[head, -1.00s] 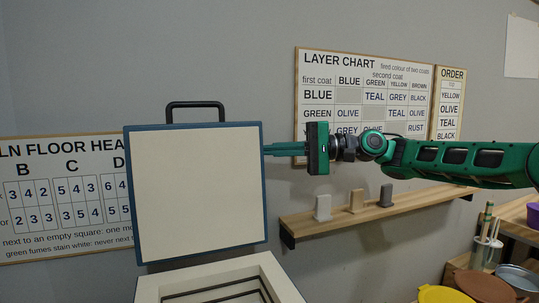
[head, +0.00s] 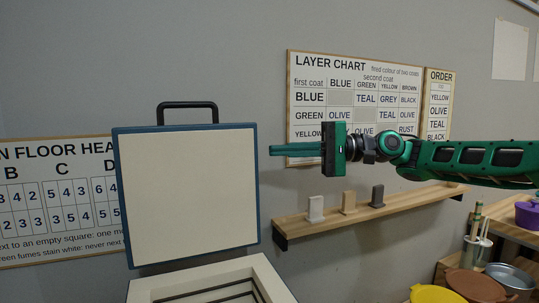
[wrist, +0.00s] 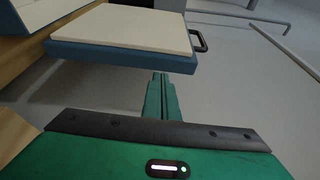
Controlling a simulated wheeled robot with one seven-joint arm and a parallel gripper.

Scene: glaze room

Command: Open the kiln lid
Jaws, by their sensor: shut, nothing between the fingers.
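The kiln lid (head: 187,195) stands upright, swung open above the kiln body (head: 262,274), its cream inner face toward me. A black handle (head: 187,105) tops its blue frame; it also shows in the wrist view (wrist: 198,40). The kiln's open chamber shows below, with dark lines on its inner walls. My gripper (head: 273,150) is shut and empty. Its green fingers point left, just right of the lid's right edge, with a small gap in the head view. In the wrist view the fingers (wrist: 161,78) end near the lid's edge (wrist: 120,55).
A wall shelf (head: 370,212) with several small test tiles lies below my arm. A yellow bowl (head: 436,294), a brown bowl (head: 474,285) and a metal bowl (head: 510,276) are at lower right. Wall charts (head: 368,65) hang behind. The space above the lid is clear.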

